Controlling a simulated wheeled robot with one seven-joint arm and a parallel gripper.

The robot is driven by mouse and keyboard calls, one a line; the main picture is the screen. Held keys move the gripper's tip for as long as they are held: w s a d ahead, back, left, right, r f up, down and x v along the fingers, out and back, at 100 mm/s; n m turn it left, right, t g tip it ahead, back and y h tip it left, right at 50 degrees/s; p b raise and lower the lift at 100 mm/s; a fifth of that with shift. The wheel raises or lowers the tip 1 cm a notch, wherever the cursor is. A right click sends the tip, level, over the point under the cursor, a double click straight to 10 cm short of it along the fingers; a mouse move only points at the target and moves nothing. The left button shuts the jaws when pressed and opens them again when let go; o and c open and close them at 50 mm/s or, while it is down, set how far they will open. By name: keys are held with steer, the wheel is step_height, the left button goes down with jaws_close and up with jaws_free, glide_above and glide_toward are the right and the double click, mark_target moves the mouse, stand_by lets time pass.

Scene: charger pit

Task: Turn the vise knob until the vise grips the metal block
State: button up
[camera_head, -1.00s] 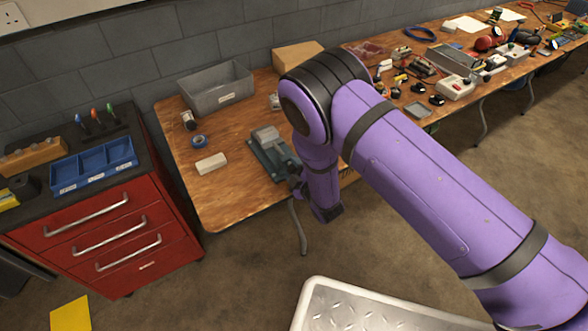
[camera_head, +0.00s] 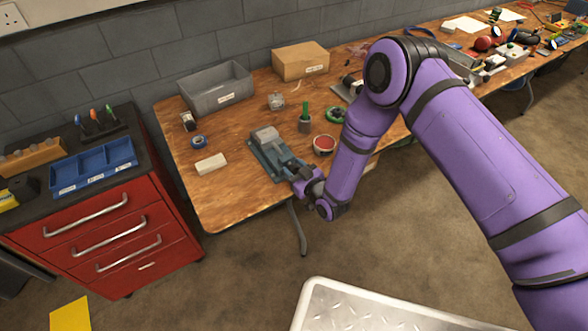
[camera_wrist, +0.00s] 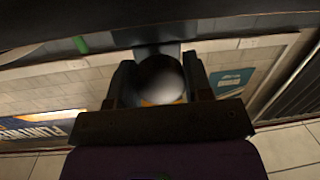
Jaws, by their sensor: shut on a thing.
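The blue-grey vise (camera_head: 272,157) sits on the wooden bench near its front edge in the head view. The light grey metal block (camera_head: 265,133) shows at the vise's far end; I cannot tell whether the jaws touch it. My gripper (camera_head: 299,178) is at the vise's near right end. In the wrist view, my gripper's two dark fingers (camera_wrist: 160,88) stand on either side of the round, shiny vise knob (camera_wrist: 161,76) and are shut on it. In the head view the knob is hidden by my gripper.
On the bench (camera_head: 225,200) are a grey bin (camera_head: 217,91), a cardboard box (camera_head: 301,62), blue tape (camera_head: 200,141), a pale block (camera_head: 210,164), a green-handled tool (camera_head: 305,118) and a red-topped round tin (camera_head: 324,145). A red tool cabinet (camera_head: 100,240) stands left.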

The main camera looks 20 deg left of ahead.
steer(key=m, duration=0.4)
steer(key=shift+s+f+m, duration=0.1)
steer(key=shift+m, duration=0.2)
steer(key=shift+y, duration=0.4)
steer(key=o, duration=0.9)
steer(key=v, duration=1)
steer(key=shift+s+d, duration=0.2)
steer(key=shift+d, duration=0.15)
steer(key=shift+w, duration=0.1)
